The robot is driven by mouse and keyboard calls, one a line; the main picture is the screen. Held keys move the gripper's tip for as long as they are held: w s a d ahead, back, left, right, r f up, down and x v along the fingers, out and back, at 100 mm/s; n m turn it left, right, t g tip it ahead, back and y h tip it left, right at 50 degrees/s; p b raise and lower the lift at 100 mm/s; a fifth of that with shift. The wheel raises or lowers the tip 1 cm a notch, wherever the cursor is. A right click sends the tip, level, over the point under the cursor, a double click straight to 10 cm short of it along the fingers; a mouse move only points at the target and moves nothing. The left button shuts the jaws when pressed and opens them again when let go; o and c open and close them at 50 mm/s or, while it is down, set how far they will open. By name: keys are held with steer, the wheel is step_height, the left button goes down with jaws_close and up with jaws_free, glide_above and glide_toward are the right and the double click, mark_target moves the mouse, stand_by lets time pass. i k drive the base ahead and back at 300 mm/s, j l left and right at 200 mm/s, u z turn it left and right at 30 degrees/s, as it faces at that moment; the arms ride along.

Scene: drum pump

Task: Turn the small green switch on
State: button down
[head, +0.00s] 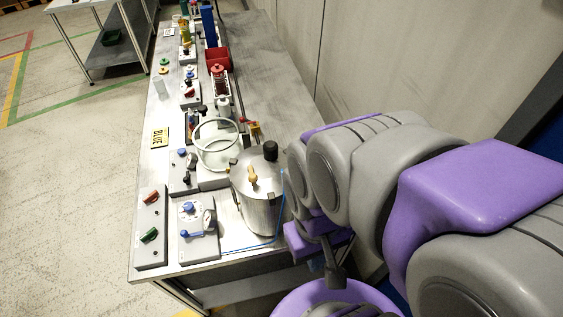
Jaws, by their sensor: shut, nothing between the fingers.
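The small green switch (149,235) is on the lower part of a grey box (151,255) at the near left corner of the table. A red switch (151,197) sits above it on the same box. Whether the green switch is on or off is too small to tell. My gripper (335,276) is right of the table's near end, below my purple and grey arm. It is shut and empty, well apart from the switch. Part of it is hidden by my arm.
A blue-knobbed panel with a gauge (198,228) stands right of the switch box, then a steel pot (257,195) nearer my arm. A glass vessel (217,145) and several other devices line the table (262,60). A wall is at the right.

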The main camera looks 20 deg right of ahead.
mark_target(150, 235)
steer(key=k+j+u, duration=0.1)
steer(key=j+u, duration=0.15)
steer(key=u, duration=0.25)
steer(key=j+u, duration=0.25)
steer(key=u, duration=0.25)
steer(key=k, duration=0.05)
